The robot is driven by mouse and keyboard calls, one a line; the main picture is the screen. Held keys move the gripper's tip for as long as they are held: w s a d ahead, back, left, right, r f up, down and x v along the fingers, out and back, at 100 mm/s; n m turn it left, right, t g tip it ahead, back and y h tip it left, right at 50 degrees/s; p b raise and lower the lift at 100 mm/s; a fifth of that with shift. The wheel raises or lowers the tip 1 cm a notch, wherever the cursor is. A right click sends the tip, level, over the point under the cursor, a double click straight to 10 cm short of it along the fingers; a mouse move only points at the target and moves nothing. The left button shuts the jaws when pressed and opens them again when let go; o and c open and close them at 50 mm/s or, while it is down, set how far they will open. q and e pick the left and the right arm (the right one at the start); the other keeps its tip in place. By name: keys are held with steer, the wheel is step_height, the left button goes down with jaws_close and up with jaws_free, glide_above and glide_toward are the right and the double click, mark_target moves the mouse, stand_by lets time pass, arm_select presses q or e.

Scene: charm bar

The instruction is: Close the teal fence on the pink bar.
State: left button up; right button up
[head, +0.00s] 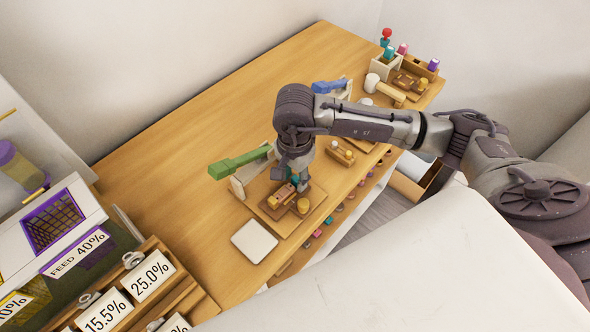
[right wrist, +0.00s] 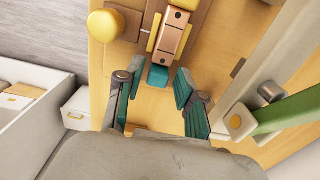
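The pink bar (right wrist: 175,32) lies in a wooden fixture, between yellow strips, and also shows in the head view (head: 282,194). The teal fence (right wrist: 158,77) is a small block at the bar's near end in the right wrist view. I cannot tell whether it touches the bar. My right gripper (right wrist: 160,88) is open, with one teal-padded finger on each side of the fence. In the head view my right gripper (head: 295,181) is low over the fixture and partly hides the bar and fence. My left gripper is not in view.
A green lever (head: 240,161) stands beside the fixture board (head: 270,213), with a yellow knob (head: 303,205) on the other side. A white square pad (head: 254,241) lies nearby. More fixtures, including a blue lever (head: 329,86), stand farther along the table. The table's left part is clear.

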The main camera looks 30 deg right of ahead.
steer(key=shift+r+p, duration=1.15)
steer(key=shift+r, duration=1.8)
steer(key=shift+r, duration=0.25)
step_height(320, 180, up, 12)
steer(key=shift+f, duration=0.2)
steer(key=shift+d, duration=0.1)
